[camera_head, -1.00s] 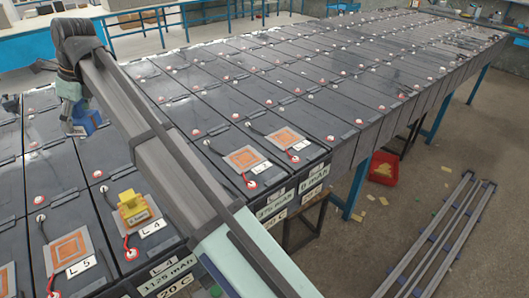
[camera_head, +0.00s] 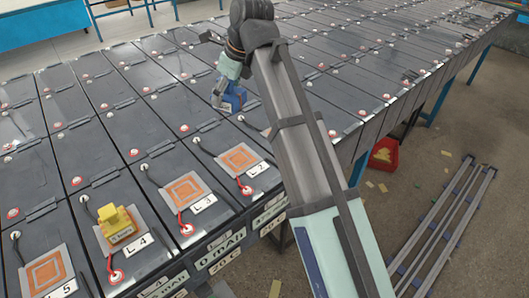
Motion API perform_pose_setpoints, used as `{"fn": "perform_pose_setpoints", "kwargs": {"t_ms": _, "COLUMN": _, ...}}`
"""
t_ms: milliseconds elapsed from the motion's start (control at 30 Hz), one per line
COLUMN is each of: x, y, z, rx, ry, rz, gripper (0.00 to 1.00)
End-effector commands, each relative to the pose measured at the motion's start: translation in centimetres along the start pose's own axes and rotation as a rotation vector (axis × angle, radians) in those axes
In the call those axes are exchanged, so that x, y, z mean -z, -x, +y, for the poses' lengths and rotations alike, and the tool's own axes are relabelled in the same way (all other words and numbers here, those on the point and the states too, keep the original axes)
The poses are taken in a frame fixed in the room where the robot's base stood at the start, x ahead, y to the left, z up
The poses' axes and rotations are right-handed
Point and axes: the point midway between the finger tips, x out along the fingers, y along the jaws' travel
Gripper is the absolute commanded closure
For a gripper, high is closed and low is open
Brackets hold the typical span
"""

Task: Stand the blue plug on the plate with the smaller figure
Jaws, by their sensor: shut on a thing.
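A blue plug (camera_head: 235,99) is in my gripper (camera_head: 224,101) in the head view. The gripper is shut on it, and the arm partly hides the grip. The plug appears beyond the plate marked L 2; its height above the batteries cannot be told. The plate marked L 2 (camera_head: 258,169) and the plate marked L 3 (camera_head: 205,204) lie bare on battery tops, each with an orange square pattern. The plate marked L 4 (camera_head: 132,248) bears a yellow plug (camera_head: 117,224). The plate marked L 5 (camera_head: 28,286) is bare at the lower left.
Long rows of dark batteries (camera_head: 110,135) with red and white terminals fill the table. Thin cables lie beside the plates. A red bin (camera_head: 383,155) stands on the floor at right, near long metal rails (camera_head: 445,225). My arm covers the batteries right of L 2.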

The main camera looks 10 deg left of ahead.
Motion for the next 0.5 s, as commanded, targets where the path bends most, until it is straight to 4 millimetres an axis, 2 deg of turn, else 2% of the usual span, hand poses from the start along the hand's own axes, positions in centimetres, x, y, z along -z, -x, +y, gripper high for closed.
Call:
{"fn": "perform_pose_setpoints", "kwargs": {"t_ms": 133, "x": 0.6, "y": -0.7, "z": 0.3, "rx": -0.002, "ry": 0.002, "rz": 0.001, "gripper": 0.72}}
{"fn": "perform_pose_setpoints", "kwargs": {"t_ms": 233, "x": 1.4, "y": -2.1, "z": 0.5, "rx": -0.003, "ry": 0.004, "rz": 0.001, "gripper": 0.72}}
{"fn": "perform_pose_setpoints", "kwargs": {"t_ms": 500, "x": 3.8, "y": -7.8, "z": 0.5, "rx": -0.003, "ry": 0.002, "rz": 0.002, "gripper": 0.72}}
